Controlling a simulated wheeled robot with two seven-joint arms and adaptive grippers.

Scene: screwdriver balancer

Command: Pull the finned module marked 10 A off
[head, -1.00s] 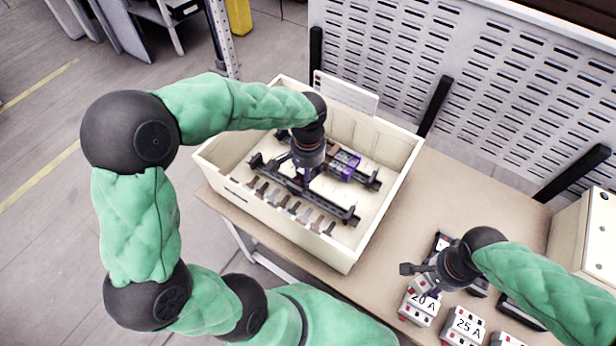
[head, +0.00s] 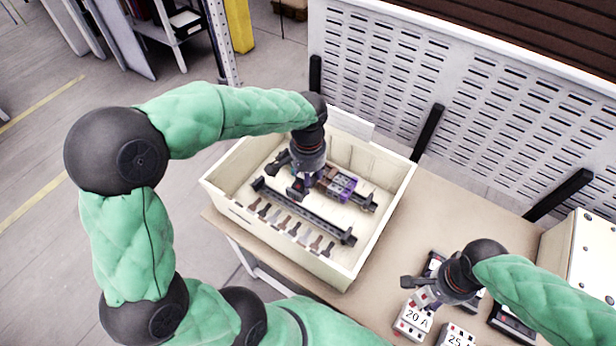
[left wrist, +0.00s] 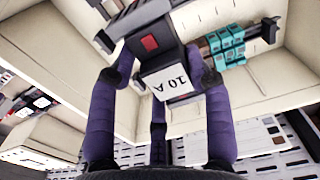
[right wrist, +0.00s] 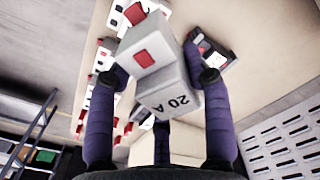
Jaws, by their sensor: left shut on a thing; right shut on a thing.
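My left gripper (head: 302,186) points down inside the cream box, shut on the finned module marked 10 A. In the left wrist view this grey module (left wrist: 168,78) sits between the purple fingers, with its white label and a red square showing. In the head view the gripper mostly hides it. The front black rail (head: 305,212) in the box shows bare along its length. My right gripper (head: 430,294) is shut on a light grey module marked 20 A (right wrist: 168,97), at the table's right side.
The cream box (head: 398,205) has raised walls around the left gripper. A rear rail carries a purple-lit module (head: 341,186), teal in the left wrist view. A 25 A module (head: 457,336) and dark holders stand by the right gripper. A perforated panel (head: 500,110) stands behind the table.

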